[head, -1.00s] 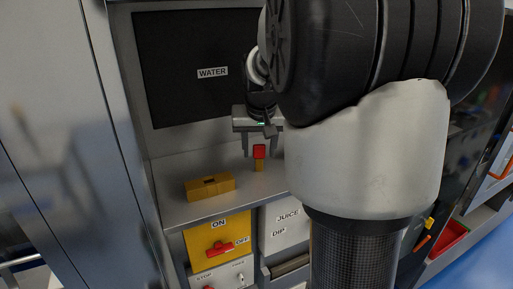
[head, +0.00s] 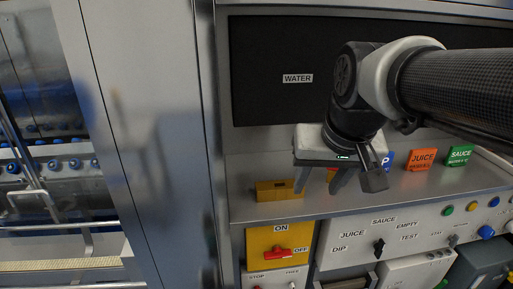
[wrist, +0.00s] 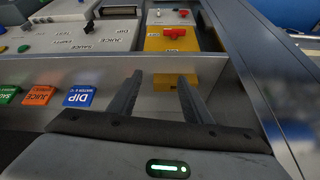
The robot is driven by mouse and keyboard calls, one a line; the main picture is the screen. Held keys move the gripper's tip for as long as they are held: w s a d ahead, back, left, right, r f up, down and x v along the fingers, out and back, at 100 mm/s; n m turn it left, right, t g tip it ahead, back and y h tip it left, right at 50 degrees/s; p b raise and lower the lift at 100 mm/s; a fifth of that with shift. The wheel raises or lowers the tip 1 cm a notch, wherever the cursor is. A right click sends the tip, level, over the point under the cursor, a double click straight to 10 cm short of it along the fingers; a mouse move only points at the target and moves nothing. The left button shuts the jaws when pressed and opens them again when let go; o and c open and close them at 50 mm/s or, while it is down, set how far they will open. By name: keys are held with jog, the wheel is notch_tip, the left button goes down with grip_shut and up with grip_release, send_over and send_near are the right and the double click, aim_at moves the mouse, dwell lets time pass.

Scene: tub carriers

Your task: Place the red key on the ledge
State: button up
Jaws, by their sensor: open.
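My gripper (head: 317,192) is open, pointing down over the ledge. In the wrist view its two fingers (wrist: 160,77) are spread apart, and I cannot make out the key between them. A yellow slotted block (head: 278,190) sits on the ledge just left of the fingers.
Below the ledge is a yellow ON/OFF panel with a red switch (head: 277,252). Blue, orange (head: 421,160) and green (head: 459,155) labelled blocks stand to the right on the ledge. A dark WATER panel (head: 270,50) is behind. A metal cabinet side (head: 150,130) stands left.

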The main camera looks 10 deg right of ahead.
jog(key=s+a+f+n, duration=0.1)
jog(key=s+a+f, duration=0.3)
jog(key=s, duration=0.4)
jog(key=shift+f+n, duration=0.15)
jog(key=shift+n, duration=0.25)
jog(key=shift+d, duration=0.1)
dwell(0.4)
